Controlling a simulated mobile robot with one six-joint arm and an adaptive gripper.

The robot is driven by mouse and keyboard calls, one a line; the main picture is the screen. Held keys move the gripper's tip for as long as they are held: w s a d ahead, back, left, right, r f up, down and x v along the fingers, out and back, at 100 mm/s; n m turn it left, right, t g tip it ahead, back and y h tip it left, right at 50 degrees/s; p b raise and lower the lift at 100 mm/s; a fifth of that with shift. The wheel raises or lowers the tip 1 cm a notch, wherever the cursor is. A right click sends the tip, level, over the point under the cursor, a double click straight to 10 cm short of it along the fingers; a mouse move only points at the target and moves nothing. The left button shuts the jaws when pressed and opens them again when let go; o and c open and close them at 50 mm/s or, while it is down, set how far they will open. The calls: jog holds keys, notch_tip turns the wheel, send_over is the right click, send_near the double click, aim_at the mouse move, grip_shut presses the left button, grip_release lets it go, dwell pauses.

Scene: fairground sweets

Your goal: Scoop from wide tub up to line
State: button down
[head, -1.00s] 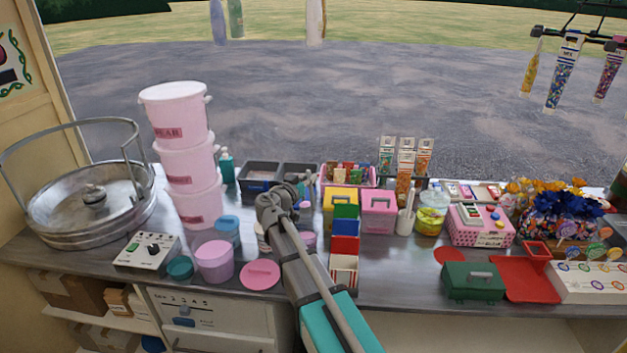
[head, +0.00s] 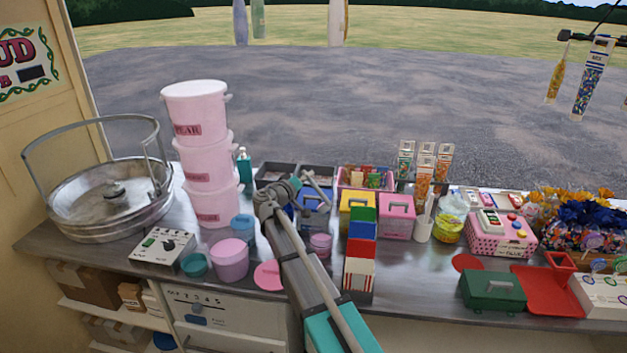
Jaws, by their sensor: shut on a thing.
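A wide pink tub (head: 230,260) stands near the counter's front edge, left of my arm. A round pink lid (head: 268,275) lies flat beside it, partly hidden by my arm. I cannot make out a line or the level of the tub's contents. My gripper (head: 296,190) is beyond and right of the tub, above the counter near the dark trays. It is shut on a small thin item, perhaps a scoop with a pale grey handle (head: 317,187). My wrist hides part of it. A small teal tub (head: 195,265) and a blue tub (head: 243,228) stand beside the wide tub.
Stacked pink buckets (head: 203,160) and a metal floss pan (head: 112,200) stand left. A white control box (head: 163,247) is in front. Dark trays (head: 274,173) lie behind my gripper. Coloured boxes (head: 361,235) stand close to the right.

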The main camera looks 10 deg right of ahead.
jog(key=shift+w+a+f+n, duration=0.3)
jog(key=shift+w+n, duration=0.05)
jog(key=shift+n, duration=0.05)
notch_tip(320, 180, down, 7)
jog(key=w+a+n+b, duration=0.2)
jog(key=n+b, duration=0.5)
jog(key=n, duration=0.1)
jog(key=shift+w+a+n, duration=0.15)
jog(key=shift+n, duration=0.25)
jog(key=shift+r, duration=0.15)
